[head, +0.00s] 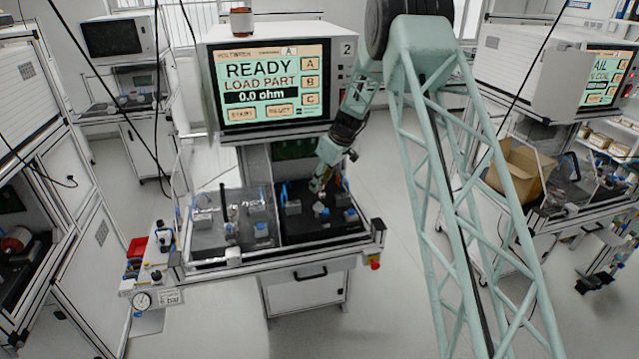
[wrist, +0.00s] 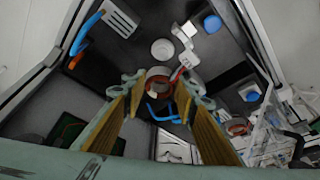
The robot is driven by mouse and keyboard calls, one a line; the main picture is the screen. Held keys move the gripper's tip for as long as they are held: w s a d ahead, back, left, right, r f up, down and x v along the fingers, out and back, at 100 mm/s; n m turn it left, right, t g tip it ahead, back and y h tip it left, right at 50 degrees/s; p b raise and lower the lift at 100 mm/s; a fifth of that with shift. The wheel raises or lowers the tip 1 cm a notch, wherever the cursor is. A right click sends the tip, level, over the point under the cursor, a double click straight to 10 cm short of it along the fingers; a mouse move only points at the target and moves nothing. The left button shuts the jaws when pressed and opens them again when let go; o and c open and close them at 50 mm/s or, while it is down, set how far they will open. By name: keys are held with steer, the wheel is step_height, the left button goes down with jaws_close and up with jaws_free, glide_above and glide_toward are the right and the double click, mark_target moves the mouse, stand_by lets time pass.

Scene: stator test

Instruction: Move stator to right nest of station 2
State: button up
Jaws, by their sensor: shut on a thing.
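Station 2 (head: 275,85) stands in the middle of the head view, its screen reading "READY LOAD PART 0.0 ohm". Its table has a grey left nest area (head: 215,243) and a black right nest area (head: 320,228). My gripper (head: 330,186) is low over the right area. In the wrist view my gripper (wrist: 158,90) is shut on the stator (wrist: 158,73), a ring with copper-coloured windings between the fingertips. A pale round disc (wrist: 162,50) on the black plate lies just beyond it. I cannot tell whether the stator touches the plate.
Blue-handled clamps (wrist: 87,32) and a grey slotted block (wrist: 120,18) stand around the black plate. A copper-coloured part (head: 241,22) sits on top of the station. Another station with a cardboard box (head: 520,172) is at right. A gauge (head: 142,300) and red bins (head: 137,248) are at left.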

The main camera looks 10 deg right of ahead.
steer(key=shift+f, duration=0.25)
steer(key=shift+f, duration=2.1)
steer(key=shift+f+b, duration=1.4)
steer(key=shift+b, duration=0.7)
stand_by(0.4)
steer(key=o, duration=1)
steer(key=v, duration=1.2)
